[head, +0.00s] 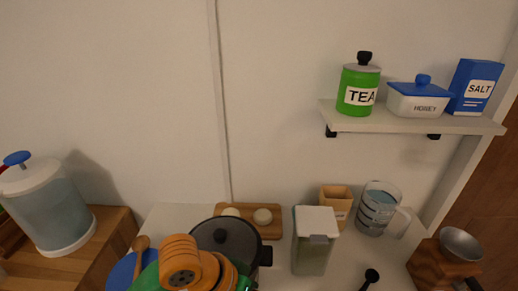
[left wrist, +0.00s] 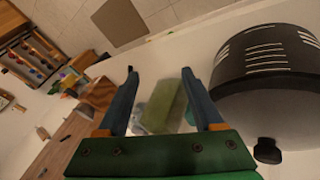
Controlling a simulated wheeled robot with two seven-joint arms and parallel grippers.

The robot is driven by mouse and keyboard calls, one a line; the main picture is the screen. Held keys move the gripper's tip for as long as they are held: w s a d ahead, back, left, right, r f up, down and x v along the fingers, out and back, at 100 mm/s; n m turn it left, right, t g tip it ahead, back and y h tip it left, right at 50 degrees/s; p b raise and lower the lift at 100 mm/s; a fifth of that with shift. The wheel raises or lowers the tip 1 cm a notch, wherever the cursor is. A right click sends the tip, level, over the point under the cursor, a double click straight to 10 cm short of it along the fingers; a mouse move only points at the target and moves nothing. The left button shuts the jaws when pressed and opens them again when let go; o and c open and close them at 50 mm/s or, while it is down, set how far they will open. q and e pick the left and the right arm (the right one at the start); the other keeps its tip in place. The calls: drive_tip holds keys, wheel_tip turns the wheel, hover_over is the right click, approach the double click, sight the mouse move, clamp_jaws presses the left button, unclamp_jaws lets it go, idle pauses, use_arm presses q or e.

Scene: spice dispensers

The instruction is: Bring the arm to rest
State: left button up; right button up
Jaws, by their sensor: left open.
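My left arm (head: 185,265), with orange ringed links and a green part, enters at the bottom of the head view in front of a dark pot. Its fingertips cannot be made out there. In the left wrist view my left gripper (left wrist: 160,75) is open, its two dark fingers well apart. A greenish clear container (left wrist: 165,105) shows beyond and between the fingers, and nothing is clearly held. My right gripper is not in view.
The lidded dark pot (head: 225,238) is close to my left arm. A wall shelf (head: 400,122) holds a green tea jar, a honey dish and a salt box.

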use_arm(q)
drive_tip(key=s+a+f+n+t+y, duration=0.1)
drive_tip(key=s+a+f+n+y, duration=0.15)
drive_tip(key=s+a+f, duration=0.45)
drive_tip(key=s+a+f+n+t+y, duration=0.1)
drive_tip(key=s+a+f+y, duration=0.15)
drive_tip(key=a+f, duration=0.65)
wheel_tip(320, 180, down, 15)
drive_tip(key=s+a+g, duration=0.1)
drive_tip(key=s, duration=0.1)
drive_tip(key=s+a+f+g+y, duration=0.1)
drive_tip(key=s+a+f, duration=0.1)
drive_tip(key=s+f, duration=0.7)
drive_tip(key=s+m, duration=0.1)
drive_tip(key=s, duration=0.2)
drive_tip(key=shift+f, duration=0.35)
drive_tip(key=shift+s, duration=0.1)
